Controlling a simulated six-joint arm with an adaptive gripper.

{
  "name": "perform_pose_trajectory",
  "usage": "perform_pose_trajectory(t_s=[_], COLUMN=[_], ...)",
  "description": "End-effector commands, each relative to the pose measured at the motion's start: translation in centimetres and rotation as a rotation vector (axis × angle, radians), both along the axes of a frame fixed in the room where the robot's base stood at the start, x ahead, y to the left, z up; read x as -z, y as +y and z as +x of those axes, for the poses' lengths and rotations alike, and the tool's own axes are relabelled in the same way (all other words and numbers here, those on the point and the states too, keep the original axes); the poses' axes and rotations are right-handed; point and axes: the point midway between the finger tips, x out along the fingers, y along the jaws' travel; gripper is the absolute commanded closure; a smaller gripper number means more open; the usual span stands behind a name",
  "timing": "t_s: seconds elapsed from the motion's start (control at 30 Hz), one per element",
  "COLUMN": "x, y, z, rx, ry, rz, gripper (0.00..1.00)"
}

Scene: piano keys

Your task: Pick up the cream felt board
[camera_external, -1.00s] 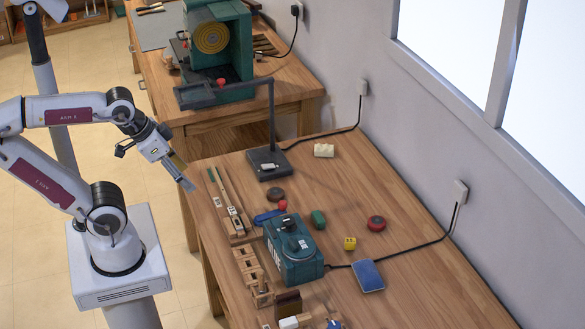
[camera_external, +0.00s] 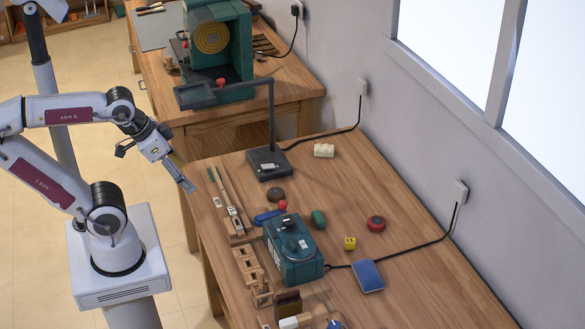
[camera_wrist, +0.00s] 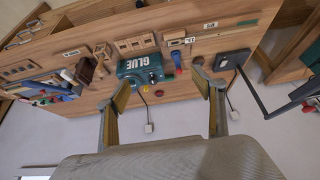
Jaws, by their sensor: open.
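A small cream block (camera_external: 323,151) lies on the back of the workbench, right of the dark lamp base, in the external view. It is the clearest cream-coloured thing, but I cannot tell whether it is the felt board. A pale block (camera_external: 289,323) also shows at the front edge, partly cut off. My gripper (camera_external: 189,186) is beside the bench's left edge, above floor level and apart from everything. In the wrist view my gripper (camera_wrist: 161,85) has its two fingers wide apart with nothing between them.
A teal glue box (camera_external: 293,252) stands mid-bench, with wooden racks (camera_external: 251,268) on its left. A lamp stand (camera_external: 269,163) rises at the back left. A blue pad (camera_external: 367,276), yellow cube (camera_external: 349,243) and red round item (camera_external: 376,223) lie right. Cables cross to the wall.

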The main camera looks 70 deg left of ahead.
Motion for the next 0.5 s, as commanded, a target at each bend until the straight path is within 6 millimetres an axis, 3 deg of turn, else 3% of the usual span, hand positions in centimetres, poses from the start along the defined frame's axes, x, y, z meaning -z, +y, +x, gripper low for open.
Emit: perform_pose_trajectory(t_s=[0.27, 0.5], x=[-1.2, -3.4], y=[-0.9, -2.4], z=[3.0, 8.8], rx=[-0.080, -0.242], ry=[-0.036, -0.100], rz=[-0.086, -0.257], gripper=[0.32, 0.32])
